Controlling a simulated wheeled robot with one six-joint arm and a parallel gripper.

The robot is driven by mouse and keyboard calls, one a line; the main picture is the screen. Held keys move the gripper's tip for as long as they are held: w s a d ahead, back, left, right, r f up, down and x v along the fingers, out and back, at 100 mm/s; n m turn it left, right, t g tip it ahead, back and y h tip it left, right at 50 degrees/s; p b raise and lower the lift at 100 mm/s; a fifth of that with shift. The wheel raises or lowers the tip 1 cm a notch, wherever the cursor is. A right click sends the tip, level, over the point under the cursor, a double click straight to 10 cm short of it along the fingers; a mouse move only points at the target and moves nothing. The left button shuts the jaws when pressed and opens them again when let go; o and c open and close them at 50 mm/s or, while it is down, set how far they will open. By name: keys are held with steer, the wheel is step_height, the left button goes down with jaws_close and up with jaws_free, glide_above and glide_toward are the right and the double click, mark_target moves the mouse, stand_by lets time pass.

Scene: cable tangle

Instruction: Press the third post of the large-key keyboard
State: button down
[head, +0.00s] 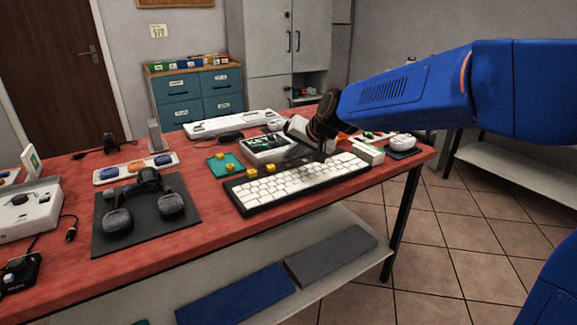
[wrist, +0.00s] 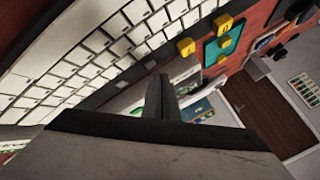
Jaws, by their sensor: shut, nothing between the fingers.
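The large-key keyboard (head: 300,185) has white keys in a black frame and lies along the front of the red table. A yellow post (head: 252,171) stands at its back edge, left of my gripper. In the wrist view the keyboard (wrist: 85,55) fills the upper left, and a yellow post (wrist: 186,46) shows near its rim. Darker blocks on that rim are too unclear to count as posts. My gripper (head: 321,155) is over the back right part of the keyboard. Its shut, empty fingers (wrist: 160,82) show beside the rim; contact cannot be told.
A teal board (head: 226,165) with yellow pieces lies left of the keyboard. A grey device (head: 268,148) and a white keyboard (head: 233,123) stand behind. A white block (head: 368,155) is close on the right. A dark mat with headphones (head: 145,205) lies left.

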mark_target(291, 168)
steer(key=shift+f, duration=0.1)
stand_by(0.6)
steer(key=shift+f, duration=0.3)
steer(key=shift+f, duration=0.35)
stand_by(0.7)
steer(key=shift+r, duration=0.75)
steer(key=shift+r, duration=0.15)
steer(key=shift+r, duration=2.4)
